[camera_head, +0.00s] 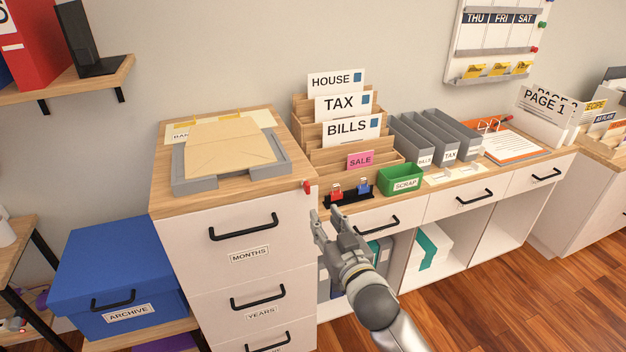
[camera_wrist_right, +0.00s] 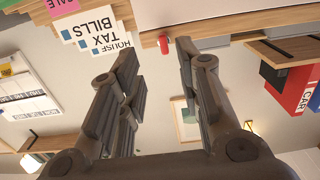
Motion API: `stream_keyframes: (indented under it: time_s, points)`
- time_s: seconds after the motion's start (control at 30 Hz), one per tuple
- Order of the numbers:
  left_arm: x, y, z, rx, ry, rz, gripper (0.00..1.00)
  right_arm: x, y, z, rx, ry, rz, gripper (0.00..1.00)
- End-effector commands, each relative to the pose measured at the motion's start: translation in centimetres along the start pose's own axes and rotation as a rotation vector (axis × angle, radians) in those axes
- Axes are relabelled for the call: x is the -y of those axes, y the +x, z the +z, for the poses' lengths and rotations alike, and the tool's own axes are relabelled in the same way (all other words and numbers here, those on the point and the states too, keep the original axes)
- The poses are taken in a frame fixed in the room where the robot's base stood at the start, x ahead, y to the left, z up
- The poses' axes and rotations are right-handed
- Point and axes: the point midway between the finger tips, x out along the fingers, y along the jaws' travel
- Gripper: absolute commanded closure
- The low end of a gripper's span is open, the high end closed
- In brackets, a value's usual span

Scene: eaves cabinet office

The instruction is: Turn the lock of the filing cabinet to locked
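The white filing cabinet (camera_head: 217,275) has a wooden top and drawers labelled MONTHS and YEARS. Its lock appears as a small red piece (camera_head: 307,185) at the upper right corner of the front, just below the top. In the right wrist view the red piece (camera_wrist_right: 163,44) shows beyond and between my fingertips; its exact turn is too small to tell. My right gripper (camera_head: 327,220) is open and empty, in front of the cabinet's right edge, below and slightly right of the red piece, apart from it. The open fingers also show in the wrist view (camera_wrist_right: 157,58). My left gripper is not in view.
A grey tray (camera_head: 232,184) with an envelope lies on the cabinet. To the right, a counter (camera_head: 455,193) carries sorters, a green SCRAP bin (camera_head: 400,180) and a black holder (camera_head: 347,197) with red and blue items. A blue ARCHIVE box (camera_head: 118,262) stands left.

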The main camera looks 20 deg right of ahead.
Motion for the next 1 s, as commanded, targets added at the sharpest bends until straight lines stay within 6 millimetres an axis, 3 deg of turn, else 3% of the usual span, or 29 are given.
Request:
stream_keyframes:
  time_s: [0.1, 0.27, 0.7, 1.0]
  points:
    - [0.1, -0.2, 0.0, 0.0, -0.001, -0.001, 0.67, 0.1, -0.2, -1.9, -0.032, 0.009, -0.001, 0.68]
    - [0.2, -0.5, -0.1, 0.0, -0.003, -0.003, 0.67, 0.1, 0.9, -2.2, -0.036, 0.008, 0.0, 0.68]
    - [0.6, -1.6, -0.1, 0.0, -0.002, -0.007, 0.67, 0.1, 7.5, -2.4, -0.034, 0.008, 0.0, 0.68]
    - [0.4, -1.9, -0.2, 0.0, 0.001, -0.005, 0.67, 0.1, 10.2, -2.4, -0.034, 0.008, 0.0, 0.68]
